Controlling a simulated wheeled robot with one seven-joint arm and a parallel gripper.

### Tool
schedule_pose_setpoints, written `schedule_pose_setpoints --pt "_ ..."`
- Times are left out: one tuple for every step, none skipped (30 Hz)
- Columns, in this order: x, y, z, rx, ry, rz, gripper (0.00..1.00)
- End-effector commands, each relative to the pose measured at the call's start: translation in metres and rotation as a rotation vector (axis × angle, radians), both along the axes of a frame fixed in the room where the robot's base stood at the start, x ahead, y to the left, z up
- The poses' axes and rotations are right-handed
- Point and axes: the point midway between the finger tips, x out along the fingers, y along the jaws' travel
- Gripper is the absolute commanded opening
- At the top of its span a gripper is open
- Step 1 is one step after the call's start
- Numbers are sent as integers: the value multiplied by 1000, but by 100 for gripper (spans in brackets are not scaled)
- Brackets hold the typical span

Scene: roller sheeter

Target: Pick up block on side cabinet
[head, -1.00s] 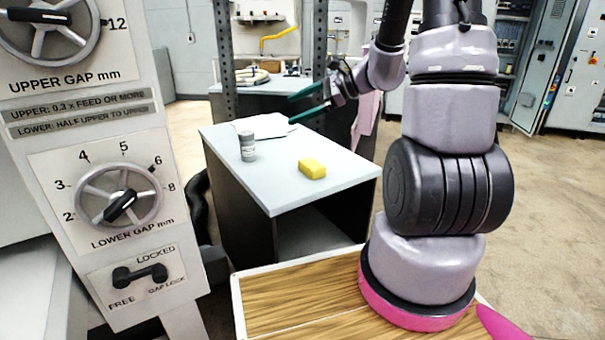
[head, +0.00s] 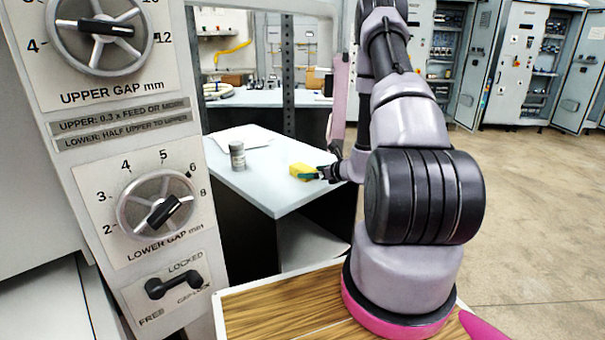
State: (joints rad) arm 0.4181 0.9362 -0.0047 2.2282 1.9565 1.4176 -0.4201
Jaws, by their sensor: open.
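The yellow block (head: 299,170) lies on the light top of the side cabinet (head: 270,190), near its right edge. My gripper (head: 309,175) is low over the cabinet top, right at the block's right side. Its dark green fingers overlap the block's right end in the picture. The fingers are open; whether they touch the block or stand around it I cannot tell. Part of the block's right end is hidden behind the fingers.
A small grey jar (head: 237,156) stands on the cabinet to the left of the block, with a white sheet (head: 243,137) behind it. A control panel (head: 125,150) with dials stands at the left. A dark metal post (head: 288,80) rises behind the cabinet.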

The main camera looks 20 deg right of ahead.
Motion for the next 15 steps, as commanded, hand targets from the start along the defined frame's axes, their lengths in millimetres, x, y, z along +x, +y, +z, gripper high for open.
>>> schedule_pose_setpoints --pt "4 2 -2 0 1 0 100" --pt "5 2 -3 0 1 0 100" --pt "8 3 -3 0 1 0 100" --pt "9 3 -3 0 0 0 100" --pt "12 4 -4 0 0 1 100" --pt "16 5 -4 1 -1 1 100" --pt "20 6 -4 -1 0 1 100" --pt "25 7 -4 -1 -1 2 100" --pt "32 8 -5 1 -2 2 100" --pt "37 9 -5 0 -1 4 100" --pt "42 10 -6 0 -2 3 100" --pt "46 12 -9 0 0 2 100" --pt "49 13 -11 -1 1 2 100" --pt "52 14 -12 0 1 2 100" --pt "54 15 -13 1 0 2 100"
